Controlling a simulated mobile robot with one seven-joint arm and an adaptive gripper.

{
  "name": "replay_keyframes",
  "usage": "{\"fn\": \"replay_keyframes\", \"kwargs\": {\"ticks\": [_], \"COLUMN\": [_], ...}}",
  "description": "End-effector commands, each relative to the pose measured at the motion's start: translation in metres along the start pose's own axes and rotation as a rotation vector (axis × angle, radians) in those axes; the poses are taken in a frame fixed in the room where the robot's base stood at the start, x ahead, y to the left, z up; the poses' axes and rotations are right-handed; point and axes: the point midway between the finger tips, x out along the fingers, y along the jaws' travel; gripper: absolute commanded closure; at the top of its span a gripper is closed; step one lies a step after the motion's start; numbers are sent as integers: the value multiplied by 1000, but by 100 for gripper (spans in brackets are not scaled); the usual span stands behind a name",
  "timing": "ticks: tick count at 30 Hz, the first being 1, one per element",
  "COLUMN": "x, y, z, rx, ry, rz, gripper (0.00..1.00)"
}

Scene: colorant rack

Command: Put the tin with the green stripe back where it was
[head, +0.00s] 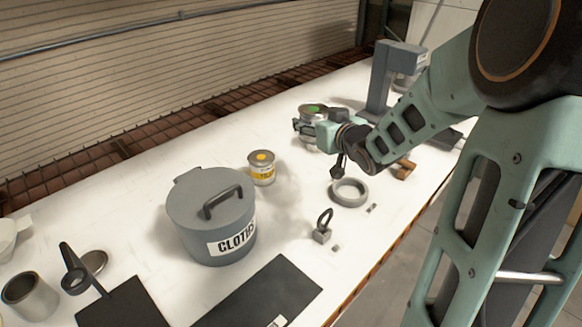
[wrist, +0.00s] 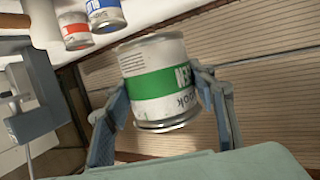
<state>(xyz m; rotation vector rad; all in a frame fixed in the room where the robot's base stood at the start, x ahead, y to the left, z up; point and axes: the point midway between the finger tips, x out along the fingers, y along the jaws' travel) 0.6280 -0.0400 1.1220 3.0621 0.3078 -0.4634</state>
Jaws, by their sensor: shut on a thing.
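The tin with the green stripe (wrist: 163,86) is between the two fingers of my gripper (wrist: 160,92) in the wrist view, with a finger against each side. Its label is white with a broad green band, and it looks slightly tilted in that view. In the head view the tin (head: 313,108) shows a green spot on top and is partly hidden by my gripper (head: 311,125), near the back right of the white table. I cannot tell whether its base touches the table.
A yellow-banded tin (head: 262,173) stands beside a grey lidded bin (head: 190,215). A grey stand (head: 382,80) rises just behind and right of my gripper. A grey ring (head: 349,203) lies in front. Red (wrist: 75,30) and blue (wrist: 106,14) tins show in the wrist view.

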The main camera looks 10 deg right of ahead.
Motion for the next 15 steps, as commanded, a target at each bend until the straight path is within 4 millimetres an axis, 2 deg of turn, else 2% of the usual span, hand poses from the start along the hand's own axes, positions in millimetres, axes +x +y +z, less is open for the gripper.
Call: {"fn": "replay_keyframes", "kwargs": {"ticks": [15], "x": [-7], "y": [42], "z": [23], "rx": [-12], "ry": [2], "rz": [-34], "gripper": [86]}}
